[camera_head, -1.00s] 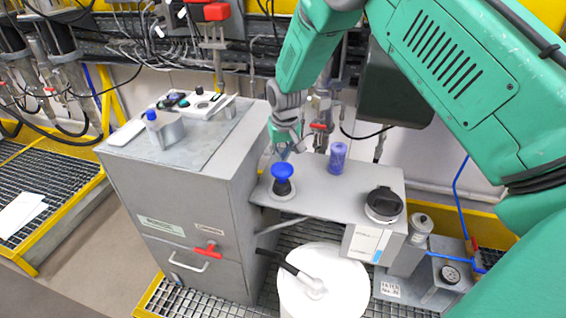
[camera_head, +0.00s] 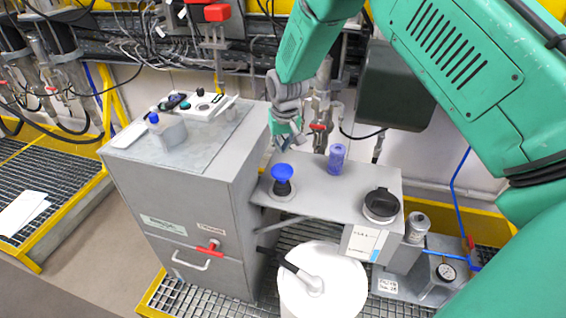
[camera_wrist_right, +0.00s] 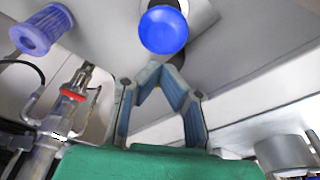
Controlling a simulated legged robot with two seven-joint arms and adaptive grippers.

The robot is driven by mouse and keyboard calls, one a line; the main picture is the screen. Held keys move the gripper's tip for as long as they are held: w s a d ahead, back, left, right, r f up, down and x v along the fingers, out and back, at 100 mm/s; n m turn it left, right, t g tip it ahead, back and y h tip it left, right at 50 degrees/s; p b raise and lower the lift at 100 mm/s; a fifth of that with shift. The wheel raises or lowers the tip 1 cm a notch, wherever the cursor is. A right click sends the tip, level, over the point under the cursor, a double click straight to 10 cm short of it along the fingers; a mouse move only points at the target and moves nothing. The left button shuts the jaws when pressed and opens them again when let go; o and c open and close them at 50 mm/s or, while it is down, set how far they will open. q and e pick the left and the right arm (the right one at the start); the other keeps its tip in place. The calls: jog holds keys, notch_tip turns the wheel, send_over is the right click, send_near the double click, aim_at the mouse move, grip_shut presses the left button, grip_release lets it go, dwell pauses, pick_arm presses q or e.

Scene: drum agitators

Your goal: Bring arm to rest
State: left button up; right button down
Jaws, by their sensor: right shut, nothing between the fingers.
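My right arm reaches in from the upper right in the head view. Its gripper (camera_head: 284,140) hangs just behind and above the blue knob (camera_head: 282,172) on the grey shelf. In the right wrist view the gripper (camera_wrist_right: 154,68) has its fingertips together with nothing between them. The blue knob (camera_wrist_right: 163,30) shows just beyond the tips there, apart from them as far as I can tell. My left gripper does not show.
A blue cylinder (camera_head: 336,158) and a black-lidded round part (camera_head: 381,205) stand on the shelf (camera_head: 318,187). A grey cabinet (camera_head: 185,195) stands left, with a red-handled valve (camera_head: 209,247). A white drum (camera_head: 322,290) is below. Pipes and cables line the wall behind.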

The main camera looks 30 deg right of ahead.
notch_tip(320, 180, up, 2)
jog(key=shift+r, duration=0.2)
dwell(0.4)
jog(key=s+a+f+n+g, duration=0.1)
jog(key=s+a+f, duration=0.1)
jog(key=s+f, duration=0.7)
jog(key=s+a+f+n, duration=0.1)
jog(key=s+a+f, duration=0.1)
jog(key=s+f, duration=0.8)
jog(key=s+a+r+n+g, duration=0.1)
jog(key=s+a, duration=0.1)
jog(key=s, duration=0.9)
jog(key=s+a+r, duration=0.1)
jog(key=s+a, duration=0.1)
jog(key=s, duration=1)
notch_tip(320, 180, down, 19)
jog(key=w+a+n+b, duration=0.1)
jog(key=w+b, duration=0.1)
jog(key=b, duration=1.6)
jog(key=shift+w+t+y+b, duration=0.3)
jog(key=shift+w+y, duration=0.1)
